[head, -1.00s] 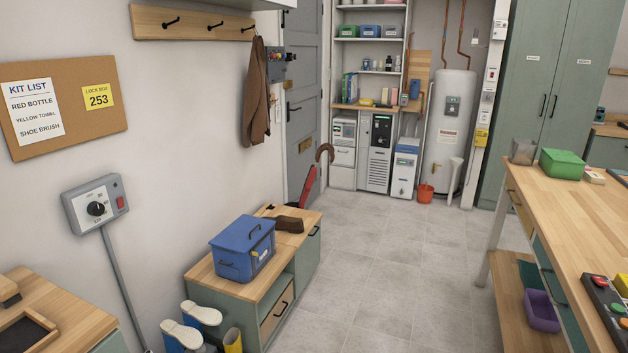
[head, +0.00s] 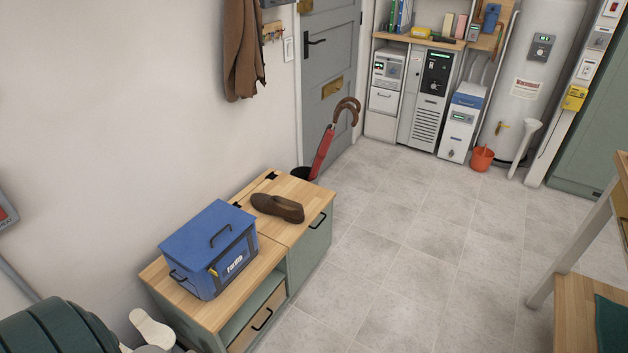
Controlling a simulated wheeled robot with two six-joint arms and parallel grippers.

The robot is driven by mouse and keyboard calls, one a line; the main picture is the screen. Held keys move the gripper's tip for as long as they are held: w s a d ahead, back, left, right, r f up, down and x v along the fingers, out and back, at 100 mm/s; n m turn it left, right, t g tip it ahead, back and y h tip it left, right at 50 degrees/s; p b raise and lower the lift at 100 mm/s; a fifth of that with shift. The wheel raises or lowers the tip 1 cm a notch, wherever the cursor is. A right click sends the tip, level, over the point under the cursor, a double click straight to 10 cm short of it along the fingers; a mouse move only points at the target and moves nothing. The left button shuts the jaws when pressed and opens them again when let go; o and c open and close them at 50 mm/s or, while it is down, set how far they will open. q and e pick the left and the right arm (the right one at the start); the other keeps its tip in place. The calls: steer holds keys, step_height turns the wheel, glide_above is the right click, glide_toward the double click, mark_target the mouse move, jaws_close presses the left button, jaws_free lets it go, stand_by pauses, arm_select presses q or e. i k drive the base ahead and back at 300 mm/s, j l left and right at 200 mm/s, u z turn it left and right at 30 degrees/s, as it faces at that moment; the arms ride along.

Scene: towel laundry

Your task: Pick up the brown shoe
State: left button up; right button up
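The brown shoe (head: 278,208) lies on its sole on the wooden top of a low green cabinet (head: 262,265), behind and to the right of a blue lidded box (head: 210,248). It looks clear of the box, and nothing covers it. Neither of my grippers can be made out in the head view. A dark green ribbed rounded shape fills the lower left corner; it may be part of my arm, but I cannot tell.
The tiled floor (head: 400,270) right of the cabinet is clear. A workbench edge stands at far right.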

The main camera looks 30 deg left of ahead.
mark_target(292, 212)
steer(key=i+l+u, duration=0.1)
steer(key=i+u, duration=0.3)
steer(key=i+l+u, duration=0.4)
steer(key=i, duration=0.15)
steer(key=i+l+u, duration=0.25)
steer(key=i+u, duration=0.15)
steer(key=i+l+u, duration=0.4)
steer(key=l, duration=0.15)
